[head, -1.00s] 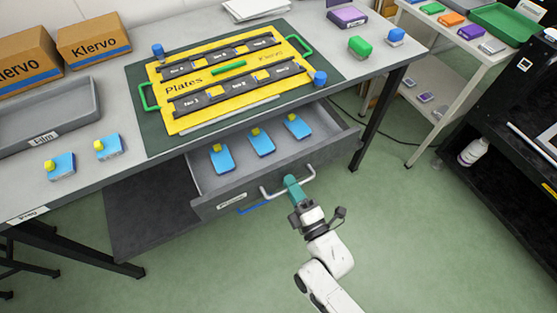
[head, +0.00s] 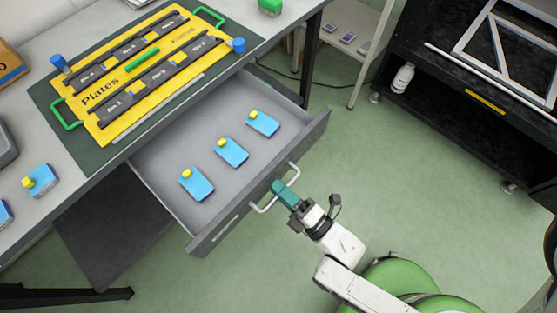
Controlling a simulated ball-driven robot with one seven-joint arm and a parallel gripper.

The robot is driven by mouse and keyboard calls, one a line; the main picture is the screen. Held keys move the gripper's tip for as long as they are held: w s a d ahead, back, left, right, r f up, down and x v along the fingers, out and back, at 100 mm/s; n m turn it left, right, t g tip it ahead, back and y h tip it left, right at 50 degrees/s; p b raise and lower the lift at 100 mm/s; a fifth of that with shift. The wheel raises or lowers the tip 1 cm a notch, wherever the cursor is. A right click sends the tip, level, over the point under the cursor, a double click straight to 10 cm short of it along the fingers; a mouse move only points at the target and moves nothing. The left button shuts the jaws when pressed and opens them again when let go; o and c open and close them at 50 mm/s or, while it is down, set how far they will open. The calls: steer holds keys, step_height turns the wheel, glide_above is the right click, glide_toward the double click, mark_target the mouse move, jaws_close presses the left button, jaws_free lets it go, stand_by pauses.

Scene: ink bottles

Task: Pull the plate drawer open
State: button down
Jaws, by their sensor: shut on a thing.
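The plate drawer (head: 258,192) under the table is pulled well out, its grey inside open to view. A pale bar handle (head: 294,173) stands out from the drawer front. My gripper (head: 279,189), with teal fingers, is shut on the middle of this handle. The fingers hide part of the bar.
A yellow plate board (head: 95,130) with dark strips lies on a green mat on the grey table (head: 60,205). Blue knobs stand at its corners. A black rack (head: 440,85) and a white bottle (head: 402,78) are at the right. Green floor is free in front of the drawer.

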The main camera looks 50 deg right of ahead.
steer(key=shift+f, duration=0.1)
steer(key=c, duration=1.3)
jaws_free()
steer(key=shift+c, duration=0.2)
steer(key=s+f+b, duration=0.2)
steer(key=s, duration=0.8)
steer(key=shift+s, duration=0.35)
